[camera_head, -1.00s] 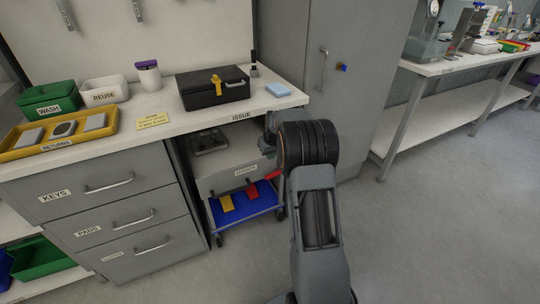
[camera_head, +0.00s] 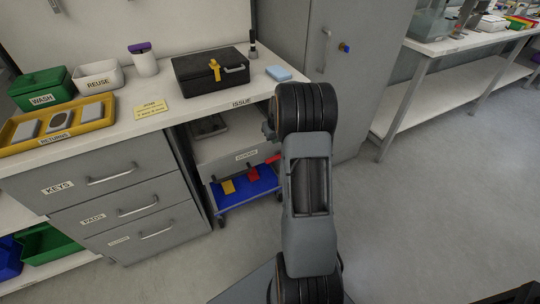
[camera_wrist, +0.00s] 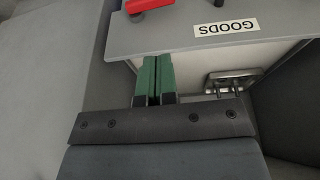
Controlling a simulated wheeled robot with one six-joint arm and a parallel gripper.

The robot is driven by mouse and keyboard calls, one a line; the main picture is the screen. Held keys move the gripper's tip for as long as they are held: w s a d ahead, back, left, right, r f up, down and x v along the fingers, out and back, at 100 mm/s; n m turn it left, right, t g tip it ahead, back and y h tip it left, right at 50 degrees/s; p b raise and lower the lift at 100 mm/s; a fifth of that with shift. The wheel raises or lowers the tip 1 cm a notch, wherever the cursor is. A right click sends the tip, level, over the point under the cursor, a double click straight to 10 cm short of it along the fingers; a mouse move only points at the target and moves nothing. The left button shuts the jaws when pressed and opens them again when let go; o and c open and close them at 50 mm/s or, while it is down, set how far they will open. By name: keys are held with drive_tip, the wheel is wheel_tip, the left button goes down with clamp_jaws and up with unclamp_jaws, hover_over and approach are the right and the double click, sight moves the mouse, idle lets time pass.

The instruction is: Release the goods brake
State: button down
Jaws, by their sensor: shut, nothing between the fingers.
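A grey trolley (camera_head: 235,152) stands under the bench, and its label reads GOODS in the wrist view (camera_wrist: 226,27), upside down there. A red part (camera_head: 272,159) sits at the trolley's right side; a red piece with a dark round end also shows at the top of the wrist view (camera_wrist: 150,4). I cannot tell for sure which part is the brake. My gripper (camera_wrist: 155,60) has green fingers closed together, with nothing between them. Its fingertips are close to the grey panel's edge, short of the red piece. In the head view my arm hides the gripper.
The trolley's blue lower shelf (camera_head: 237,196) carries a yellow piece (camera_head: 228,187) and a red piece (camera_head: 253,174). Drawers (camera_head: 110,180) stand to the left, a grey cabinet (camera_head: 350,90) behind to the right. A black box (camera_head: 205,82) is on the bench. Open floor lies right.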

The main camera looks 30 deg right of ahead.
drive_tip(key=b, duration=0.4)
approach(272, 159)
drive_tip(key=x, duration=0.5)
drive_tip(key=shift+w+a, duration=0.3)
drive_tip(key=shift+w, duration=0.05)
drive_tip(key=shift+d+f, duration=0.1)
drive_tip(key=shift+f, duration=0.95)
drive_tip(key=shift+d+f, duration=0.1)
